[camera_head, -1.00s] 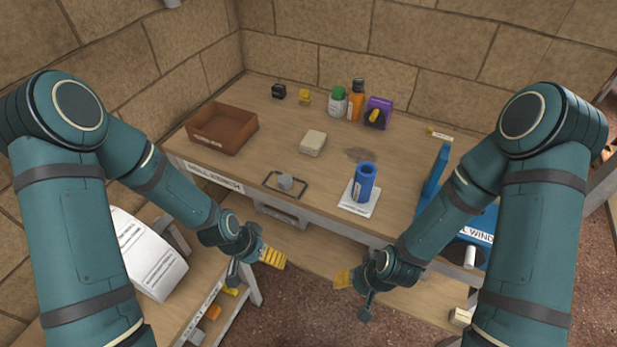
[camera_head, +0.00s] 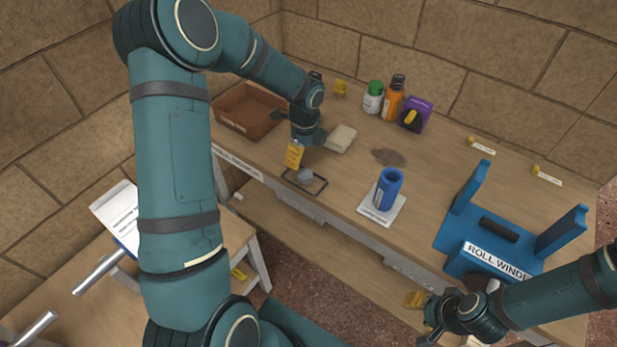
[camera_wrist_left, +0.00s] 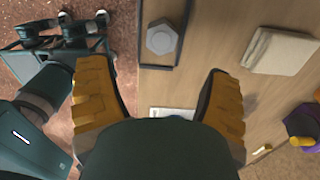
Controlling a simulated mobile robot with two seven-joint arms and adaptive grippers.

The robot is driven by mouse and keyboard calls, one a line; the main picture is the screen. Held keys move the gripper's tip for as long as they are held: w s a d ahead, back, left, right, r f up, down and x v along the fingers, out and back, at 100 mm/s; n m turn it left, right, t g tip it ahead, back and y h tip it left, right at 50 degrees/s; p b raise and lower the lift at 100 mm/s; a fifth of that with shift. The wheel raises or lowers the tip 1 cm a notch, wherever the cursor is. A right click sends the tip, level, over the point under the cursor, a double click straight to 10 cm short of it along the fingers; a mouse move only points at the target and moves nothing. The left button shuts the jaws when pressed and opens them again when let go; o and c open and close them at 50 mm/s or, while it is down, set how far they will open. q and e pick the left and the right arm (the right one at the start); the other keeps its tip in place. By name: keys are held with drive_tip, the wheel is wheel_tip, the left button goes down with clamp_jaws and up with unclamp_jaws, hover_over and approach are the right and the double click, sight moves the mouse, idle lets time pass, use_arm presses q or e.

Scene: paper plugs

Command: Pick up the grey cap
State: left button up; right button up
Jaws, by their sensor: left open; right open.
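The grey cap (camera_head: 304,177) sits inside a thin dark rectangular frame (camera_head: 322,184) near the front edge of the workbench. In the left wrist view the grey cap (camera_wrist_left: 161,38) shows from above as a hexagonal-looking piece, ahead of and between my fingers. My left gripper (camera_head: 293,155) is above and just behind the cap, pointing down, apart from it. In the left wrist view its yellow-padded fingers (camera_wrist_left: 158,98) are spread wide with nothing between them. My right gripper (camera_head: 416,300) is open and empty, low in front of the bench.
A cream block (camera_head: 341,138) lies close behind the cap, and a brown tray (camera_head: 246,112) stands at the back left. A blue cylinder (camera_head: 389,188) stands on a white card to the right. The blue roll winder (camera_head: 500,246) is at the far right.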

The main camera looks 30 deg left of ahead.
sight(306, 174)
use_arm(q)
wheel_tip(306, 174, down, 9)
drive_tip(key=shift+d+r+b, duration=0.1)
drive_tip(key=shift+d+b, duration=0.05)
drive_tip(key=shift+b, duration=0.7)
drive_tip(key=c, duration=0.9)
